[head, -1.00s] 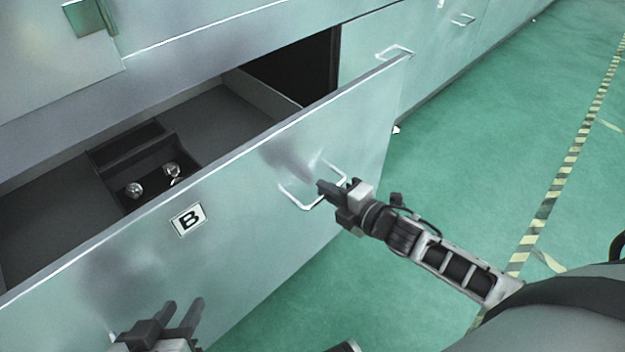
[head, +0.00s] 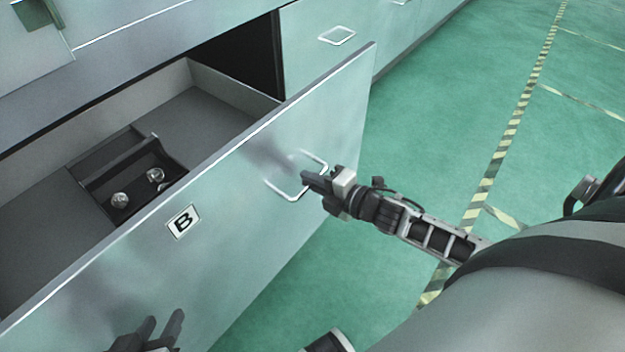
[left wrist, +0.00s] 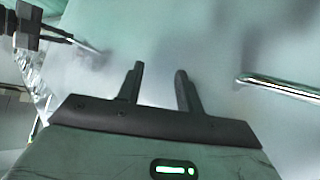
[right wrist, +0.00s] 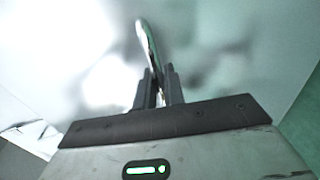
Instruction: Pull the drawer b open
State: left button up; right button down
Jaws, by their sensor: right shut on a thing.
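Drawer B (head: 235,190) is a pale metal drawer with a "B" label (head: 183,221) on its front. It stands well out from the cabinet, and its grey interior shows. My right gripper (head: 308,180) is shut on the drawer's wire handle (head: 282,191); the right wrist view also shows the handle (right wrist: 147,38) between the fingers. My left gripper (head: 160,328) is open and empty in front of the drawer's lower left. In the left wrist view its fingers (left wrist: 158,85) are apart, with a handle bar (left wrist: 280,88) to their right, not between them.
Inside the drawer a dark tray (head: 150,188) holds small shiny metal parts (head: 120,200). Neighbouring cabinet fronts have another wire handle (head: 337,36). The green floor (head: 440,110) to the right is clear, with a striped tape line (head: 513,120).

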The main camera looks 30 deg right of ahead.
jog(key=c, duration=1.6)
grip_release()
pick_arm(q)
jog(key=shift+d, duration=0.1)
jog(key=shift+s+f, duration=0.1)
jog(key=shift+s, duration=0.05)
pick_arm(e)
jog(key=shift+s, duration=0.1)
